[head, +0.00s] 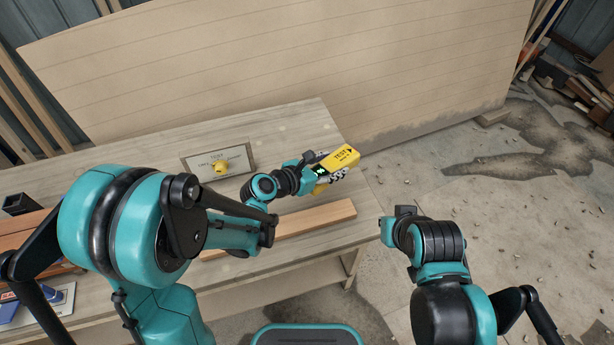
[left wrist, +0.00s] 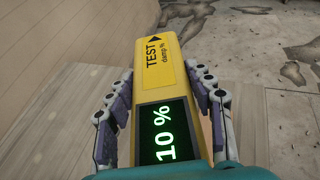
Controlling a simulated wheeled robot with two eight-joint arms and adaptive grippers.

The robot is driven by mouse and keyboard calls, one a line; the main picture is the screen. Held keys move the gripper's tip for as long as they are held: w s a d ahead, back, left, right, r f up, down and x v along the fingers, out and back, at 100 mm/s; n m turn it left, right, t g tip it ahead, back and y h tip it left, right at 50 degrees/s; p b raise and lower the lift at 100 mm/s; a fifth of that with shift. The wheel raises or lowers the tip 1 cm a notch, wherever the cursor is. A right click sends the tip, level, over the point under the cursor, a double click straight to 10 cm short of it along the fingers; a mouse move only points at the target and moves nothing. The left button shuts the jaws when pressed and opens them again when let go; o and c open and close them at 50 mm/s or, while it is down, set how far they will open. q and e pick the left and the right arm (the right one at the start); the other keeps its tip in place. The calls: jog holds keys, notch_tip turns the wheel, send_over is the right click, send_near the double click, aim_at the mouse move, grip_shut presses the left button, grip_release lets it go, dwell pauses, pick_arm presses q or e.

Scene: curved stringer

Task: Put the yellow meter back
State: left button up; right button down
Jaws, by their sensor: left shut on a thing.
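The yellow meter (head: 343,157) is in my left gripper (head: 327,168), above the right end of the workbench in the head view. The gripper's fingers are shut on its two sides. In the left wrist view the meter (left wrist: 158,65) carries the words "TEST" and "damp %" with an arrow, and its screen reads 10 % in green.
The workbench (head: 290,125) has a wooden strip (head: 300,228) lying near its front edge, below my left gripper. A large wooden panel (head: 290,70) stands behind the bench. Timber and a blue item lie at the left. Open concrete floor (head: 430,180) is to the right.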

pick_arm(q)
jog(key=shift+d+f, duration=0.25)
jog(key=shift+f, duration=0.1)
jog(key=w+a+f+b, duration=0.1)
jog(key=w+a+f, duration=0.1)
jog(key=w, duration=0.1)
jog(key=w+a+f+b, duration=0.3)
jog(key=w+a+f, duration=0.1)
jog(key=w+a, duration=0.1)
jog(key=shift+w+f+b, duration=0.3)
jog(key=shift+w+f, duration=0.05)
jog(key=shift+f, duration=0.05)
notch_tip(320, 180, down, 4)
jog(key=shift+f+b, duration=0.1)
jog(key=shift+b, duration=1)
jog(key=shift+r, duration=0.2)
jog(key=shift+f, duration=0.1)
jog(key=o, duration=1.6)
